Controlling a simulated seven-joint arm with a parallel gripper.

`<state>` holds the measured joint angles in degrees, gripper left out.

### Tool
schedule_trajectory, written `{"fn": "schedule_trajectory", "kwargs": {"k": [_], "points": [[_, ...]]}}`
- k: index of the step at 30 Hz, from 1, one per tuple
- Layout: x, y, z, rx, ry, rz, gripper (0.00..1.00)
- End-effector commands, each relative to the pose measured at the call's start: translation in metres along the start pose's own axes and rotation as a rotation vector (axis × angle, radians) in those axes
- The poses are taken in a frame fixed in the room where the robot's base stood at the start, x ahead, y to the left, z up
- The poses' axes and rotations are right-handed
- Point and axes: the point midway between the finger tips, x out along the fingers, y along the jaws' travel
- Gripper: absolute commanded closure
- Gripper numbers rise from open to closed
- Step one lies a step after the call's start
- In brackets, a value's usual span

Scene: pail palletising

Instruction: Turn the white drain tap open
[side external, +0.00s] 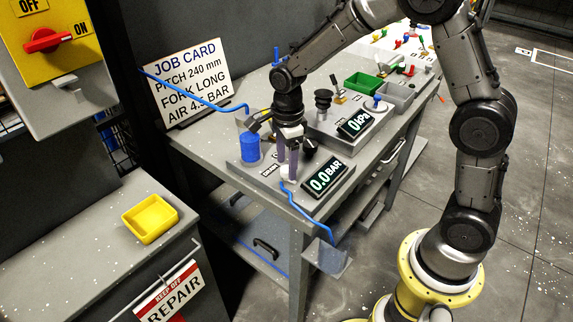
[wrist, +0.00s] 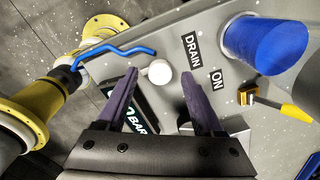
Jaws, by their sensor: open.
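The white drain tap (wrist: 160,72) is a small round white knob beside the DRAIN label (wrist: 193,52) in the wrist view. In the side view the tap (side external: 284,172) shows only in part, behind my fingers. My gripper (wrist: 159,76) is open, with one dark purple finger on each side of the tap in the wrist view. In the side view my gripper (side external: 287,165) points down at the panel, its fingertips close to the tap. I cannot tell whether either finger touches it. Nothing is held.
A blue cylinder (side external: 249,147) stands left of my gripper. The 0.0 BAR display (side external: 325,177) is to the right, with a blue bent rod (side external: 312,213) near the panel's front edge. A yellow-handled part (wrist: 284,104) lies by the ON label. A green bin (side external: 363,85) is farther back.

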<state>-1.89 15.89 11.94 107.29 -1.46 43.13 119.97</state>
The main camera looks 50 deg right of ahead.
Motion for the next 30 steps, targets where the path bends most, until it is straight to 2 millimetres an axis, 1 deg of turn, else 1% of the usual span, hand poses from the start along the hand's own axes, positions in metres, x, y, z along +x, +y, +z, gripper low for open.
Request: {"fn": "schedule_trajectory", "kwargs": {"k": [1,4,14,15,17,18,20,21,25,26,30], "points": [[0.0057,0.0005,-0.0004,0.000,0.002,0.002,0.31],[0.0112,0.0002,-0.0003,0.000,0.000,0.001,0.31],[0.0136,0.0000,-0.0001,0.000,0.000,-0.001,0.31],[0.0135,0.0001,0.0000,0.000,0.000,0.000,0.38],[0.0135,0.0000,0.0000,0.000,0.000,0.000,0.49],[0.0134,0.0001,0.0000,0.000,0.000,0.000,0.56],[0.0134,0.0000,0.0000,0.000,0.000,-0.001,0.67],[0.0133,0.0000,0.0000,0.000,0.000,-0.001,0.74],[0.0133,0.0000,0.0000,0.000,0.000,-0.001,0.97],[0.0132,0.0000,0.0000,0.000,-0.001,-0.001,1.00],[0.0131,-0.0001,0.0001,-0.001,-0.001,-0.001,1.00]]}}
